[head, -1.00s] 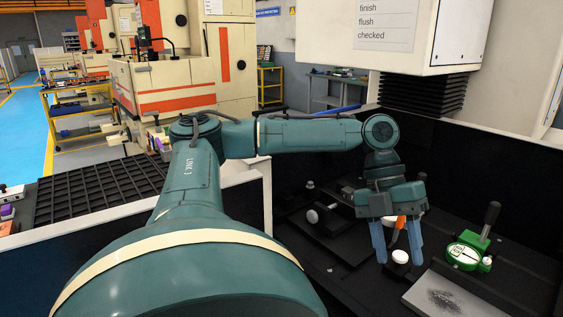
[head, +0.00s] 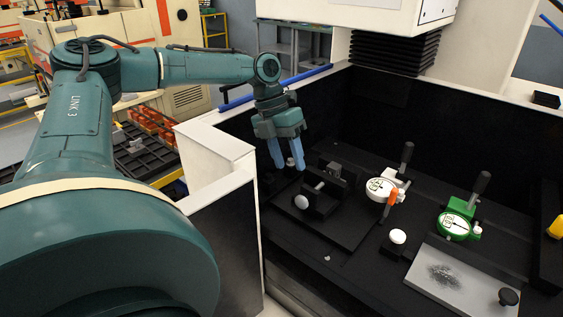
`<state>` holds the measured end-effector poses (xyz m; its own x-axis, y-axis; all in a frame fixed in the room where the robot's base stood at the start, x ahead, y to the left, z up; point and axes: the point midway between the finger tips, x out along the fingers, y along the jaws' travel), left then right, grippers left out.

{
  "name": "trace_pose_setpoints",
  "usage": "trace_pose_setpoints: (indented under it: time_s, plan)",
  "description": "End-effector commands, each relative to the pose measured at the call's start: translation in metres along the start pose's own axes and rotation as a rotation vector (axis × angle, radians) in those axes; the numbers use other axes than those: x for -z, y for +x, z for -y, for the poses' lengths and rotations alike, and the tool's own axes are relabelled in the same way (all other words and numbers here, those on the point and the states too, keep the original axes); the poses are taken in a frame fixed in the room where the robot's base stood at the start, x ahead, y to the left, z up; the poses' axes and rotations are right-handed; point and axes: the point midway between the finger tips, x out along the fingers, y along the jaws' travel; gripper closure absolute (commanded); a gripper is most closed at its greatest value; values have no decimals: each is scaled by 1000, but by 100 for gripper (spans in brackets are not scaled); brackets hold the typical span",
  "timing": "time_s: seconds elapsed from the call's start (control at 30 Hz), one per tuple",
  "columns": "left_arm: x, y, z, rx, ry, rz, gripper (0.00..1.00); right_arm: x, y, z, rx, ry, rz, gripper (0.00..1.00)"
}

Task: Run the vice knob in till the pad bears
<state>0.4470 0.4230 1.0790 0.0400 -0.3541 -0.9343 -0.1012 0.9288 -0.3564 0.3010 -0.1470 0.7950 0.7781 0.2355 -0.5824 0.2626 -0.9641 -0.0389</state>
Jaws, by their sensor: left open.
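The vice (head: 334,187) is a small black block on a dark plate in the machine's tank, left of the other fixtures. My left gripper (head: 287,164) is open and empty, with two blue fingers pointing down. It hangs above and slightly left of the vice, apart from the knob. My right gripper is out of view.
Right of the vice stand a white dial gauge (head: 380,190) with an orange part, a white round cap (head: 397,237) and a green dial gauge (head: 456,226). A grey plate (head: 465,283) lies at front right. The tank's pale wall (head: 222,152) is close on the left.

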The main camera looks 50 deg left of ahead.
Motion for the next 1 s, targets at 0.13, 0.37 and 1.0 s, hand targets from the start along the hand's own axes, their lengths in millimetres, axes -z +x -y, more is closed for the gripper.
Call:
trace_pose_setpoints:
  time_s: [0.13, 0.37, 1.0]
  plan:
    - [0, 14, -1, 0, 0, -2, 54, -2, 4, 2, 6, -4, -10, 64]
    - [0, 41, -1, 0, 0, -2, 54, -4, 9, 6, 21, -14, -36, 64]
    - [0, 83, 0, 1, -2, 0, 54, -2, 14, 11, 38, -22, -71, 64]
